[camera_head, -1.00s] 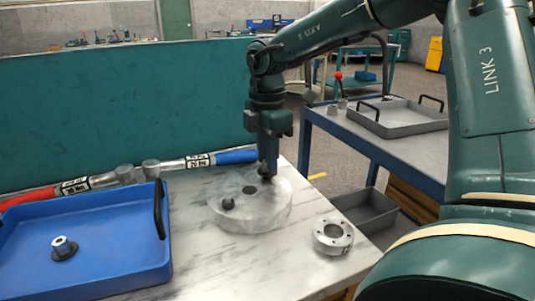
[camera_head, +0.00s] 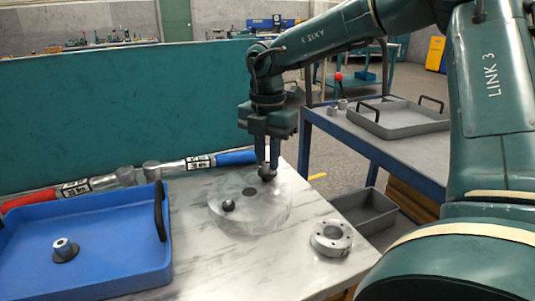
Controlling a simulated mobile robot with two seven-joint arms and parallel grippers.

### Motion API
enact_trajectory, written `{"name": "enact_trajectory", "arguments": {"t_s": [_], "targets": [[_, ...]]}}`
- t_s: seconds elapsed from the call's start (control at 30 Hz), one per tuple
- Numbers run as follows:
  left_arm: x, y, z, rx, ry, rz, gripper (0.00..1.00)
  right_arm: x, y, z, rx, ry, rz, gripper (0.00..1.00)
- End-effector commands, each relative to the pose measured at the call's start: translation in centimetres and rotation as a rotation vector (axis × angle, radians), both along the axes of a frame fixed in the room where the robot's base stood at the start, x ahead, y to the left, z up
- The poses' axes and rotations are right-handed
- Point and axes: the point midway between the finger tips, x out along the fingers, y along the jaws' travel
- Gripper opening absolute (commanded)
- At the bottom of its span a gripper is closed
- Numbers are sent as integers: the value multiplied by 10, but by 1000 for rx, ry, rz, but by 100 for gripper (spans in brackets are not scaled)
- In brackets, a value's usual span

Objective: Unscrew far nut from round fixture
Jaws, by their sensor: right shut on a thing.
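The round fixture (camera_head: 262,212) is a pale grey marbled disc on the table. A dark near nut (camera_head: 228,205) sits at its front left, and a dark hole (camera_head: 249,190) is at its middle. My right gripper (camera_head: 267,167) points straight down over the fixture's far edge. Its two fingers are shut on the dark far nut (camera_head: 267,174), partly hidden between the fingertips. I cannot tell whether the far nut still touches the fixture's top. My left gripper is not in view.
A blue tray (camera_head: 110,275) at the left holds a small metal part (camera_head: 64,250). A grey ring with holes (camera_head: 331,238) lies right of the fixture. Two torque wrenches (camera_head: 198,163) lie along the back by a teal panel (camera_head: 120,110). A side table (camera_head: 345,125) stands right.

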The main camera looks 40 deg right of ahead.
Motion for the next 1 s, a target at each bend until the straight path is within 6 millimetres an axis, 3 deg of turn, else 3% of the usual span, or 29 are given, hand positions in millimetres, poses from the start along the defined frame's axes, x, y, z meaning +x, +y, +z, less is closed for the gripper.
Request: {"name": "enact_trajectory", "arguments": {"t_s": [0.23,0.5,0.77,0.8,0.93,1.0], "targets": [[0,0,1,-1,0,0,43,0,0,0,2,1,32,0],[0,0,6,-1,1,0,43,-1,0,0,2,3,363,0],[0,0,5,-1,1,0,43,0,0,0,1,2,398,0],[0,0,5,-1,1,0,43,0,0,0,1,2,398,21],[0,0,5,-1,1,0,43,0,0,0,0,2,396,31],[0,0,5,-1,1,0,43,0,0,0,0,2,396,31]]}}
